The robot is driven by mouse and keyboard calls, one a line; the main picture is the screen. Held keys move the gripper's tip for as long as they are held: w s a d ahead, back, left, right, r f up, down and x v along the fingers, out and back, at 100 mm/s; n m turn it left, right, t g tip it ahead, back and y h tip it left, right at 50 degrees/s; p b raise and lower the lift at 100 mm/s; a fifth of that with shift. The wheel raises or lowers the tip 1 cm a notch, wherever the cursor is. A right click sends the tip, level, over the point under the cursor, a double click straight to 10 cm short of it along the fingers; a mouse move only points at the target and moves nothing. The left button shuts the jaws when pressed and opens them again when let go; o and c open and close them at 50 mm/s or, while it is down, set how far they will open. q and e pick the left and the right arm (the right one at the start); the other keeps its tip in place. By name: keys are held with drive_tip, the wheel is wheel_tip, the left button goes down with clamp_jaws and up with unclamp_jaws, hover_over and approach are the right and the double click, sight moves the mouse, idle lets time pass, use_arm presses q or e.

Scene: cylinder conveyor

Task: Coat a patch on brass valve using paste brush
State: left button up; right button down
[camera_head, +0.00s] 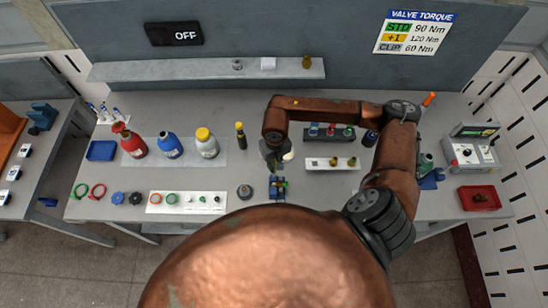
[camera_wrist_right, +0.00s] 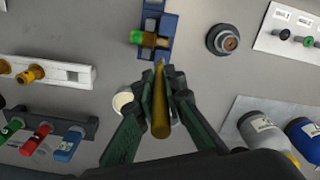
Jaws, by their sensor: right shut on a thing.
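A brass valve with a green end lies across a blue fixture (camera_head: 278,196); in the right wrist view the valve (camera_wrist_right: 150,39) sits crosswise on the blue fixture (camera_wrist_right: 156,22). My right gripper (camera_head: 275,166) is above the table just behind the fixture. In the right wrist view this gripper (camera_wrist_right: 163,90) is shut on the brush (camera_wrist_right: 160,112), whose gold-brown handle points toward the camera. The brush's far end shows near the lower edge of the valve; I cannot tell whether it touches. My left gripper is out of view.
A pale round pot (camera_wrist_right: 123,102) stands close beside the gripper. A dark round part (camera_head: 244,191) lies left of the fixture. Larger bottles (camera_head: 207,146) stand further left.

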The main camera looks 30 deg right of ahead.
sight(275, 173)
wheel_tip(275, 173, up, 2)
drive_tip(key=shift+s+a+r, duration=0.1)
drive_tip(key=shift+s+r, duration=0.05)
drive_tip(key=shift+r, duration=0.05)
drive_tip(key=shift+r+p, duration=0.35)
drive_tip(key=shift+r, duration=0.35)
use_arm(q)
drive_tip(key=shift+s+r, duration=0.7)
use_arm(e)
drive_tip(key=shift+r, duration=0.8)
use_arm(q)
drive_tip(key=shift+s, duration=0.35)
